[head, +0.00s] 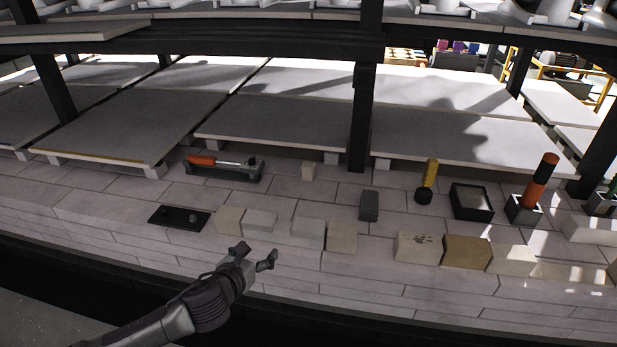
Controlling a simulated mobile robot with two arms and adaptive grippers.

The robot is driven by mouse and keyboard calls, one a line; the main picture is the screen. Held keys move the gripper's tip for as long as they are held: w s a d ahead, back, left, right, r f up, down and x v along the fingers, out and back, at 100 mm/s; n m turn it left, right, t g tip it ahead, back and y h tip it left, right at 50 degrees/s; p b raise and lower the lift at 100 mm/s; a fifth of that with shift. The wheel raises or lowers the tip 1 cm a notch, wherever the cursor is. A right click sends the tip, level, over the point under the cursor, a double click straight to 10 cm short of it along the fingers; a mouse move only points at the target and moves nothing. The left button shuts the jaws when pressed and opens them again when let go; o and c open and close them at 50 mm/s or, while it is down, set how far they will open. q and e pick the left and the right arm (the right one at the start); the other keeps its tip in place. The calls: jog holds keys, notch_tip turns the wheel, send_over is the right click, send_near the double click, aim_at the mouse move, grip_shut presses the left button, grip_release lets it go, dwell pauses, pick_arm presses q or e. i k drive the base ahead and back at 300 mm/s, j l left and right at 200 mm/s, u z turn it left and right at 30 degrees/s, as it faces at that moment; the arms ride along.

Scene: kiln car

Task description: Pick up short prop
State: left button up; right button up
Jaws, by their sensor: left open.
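Several pale blocks that look like kiln props stand in a row on the brick deck (140,215). From the left they include a beige block (228,219), a light grey block (260,221), another grey block (308,233) and a tan block (341,237). I cannot tell which is the short prop. My left gripper (254,254) is open and empty, in front of the left end of the row, apart from the blocks. My right gripper is not in view.
A dark post (361,120) and low shelves (290,120) stand behind. A dark plate (179,216) lies left, an orange-handled tool (202,160) behind it. A dark grey block (369,205), a black tray (472,202) and more blocks (466,252) are to the right.

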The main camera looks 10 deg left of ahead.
aim_at(307, 168)
jog(key=i+l, duration=0.1)
jog(key=i, duration=0.4)
jog(key=i+l, duration=0.1)
jog(key=i, duration=0.4)
